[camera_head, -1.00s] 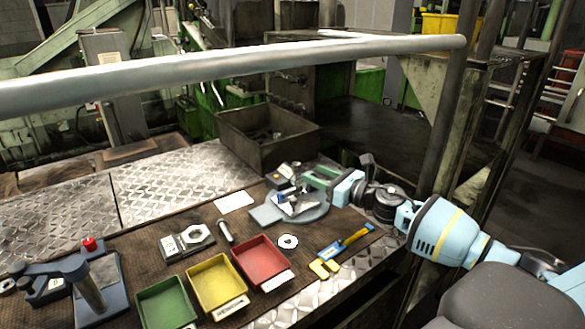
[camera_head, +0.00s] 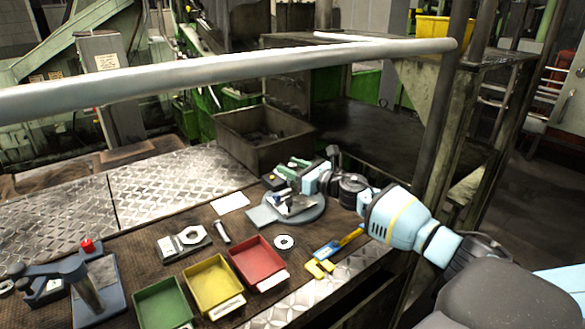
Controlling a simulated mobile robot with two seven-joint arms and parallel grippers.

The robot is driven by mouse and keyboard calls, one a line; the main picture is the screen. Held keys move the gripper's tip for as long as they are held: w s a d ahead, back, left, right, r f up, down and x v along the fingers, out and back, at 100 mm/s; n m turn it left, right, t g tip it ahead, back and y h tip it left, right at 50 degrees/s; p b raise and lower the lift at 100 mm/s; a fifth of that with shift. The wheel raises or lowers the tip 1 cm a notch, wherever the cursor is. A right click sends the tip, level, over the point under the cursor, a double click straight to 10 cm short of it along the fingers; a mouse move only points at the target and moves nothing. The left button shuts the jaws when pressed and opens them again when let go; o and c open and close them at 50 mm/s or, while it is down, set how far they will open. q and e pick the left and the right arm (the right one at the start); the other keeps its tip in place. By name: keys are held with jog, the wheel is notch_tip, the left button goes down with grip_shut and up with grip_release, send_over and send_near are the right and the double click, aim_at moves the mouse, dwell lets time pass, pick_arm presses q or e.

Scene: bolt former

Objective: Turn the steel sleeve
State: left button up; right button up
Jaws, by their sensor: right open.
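A small grey metal cylinder (camera_head: 221,231), which looks like the steel sleeve, lies on the brown bench mat between the hex-nut block and the red tray. I cannot tell its bore from here. My right gripper (camera_head: 287,171) is open, with greenish fingers pointing left. It is above and behind the round grey plate (camera_head: 309,214) that carries a bright metal piece (camera_head: 292,203), and apart from the cylinder. I see nothing held, though its fingertips are small and partly unclear. My left gripper is out of view.
Green (camera_head: 163,304), yellow (camera_head: 213,283) and red (camera_head: 257,258) trays line the front. A ring (camera_head: 284,241) and a blue-yellow tool (camera_head: 338,243) lie right of them. A hex-nut block (camera_head: 184,242) and a press stand (camera_head: 87,287) are left. A metal rail (camera_head: 230,74) crosses above.

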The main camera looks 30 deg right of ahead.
jog(key=shift+c, duration=0.2)
jog(key=c, duration=0.9)
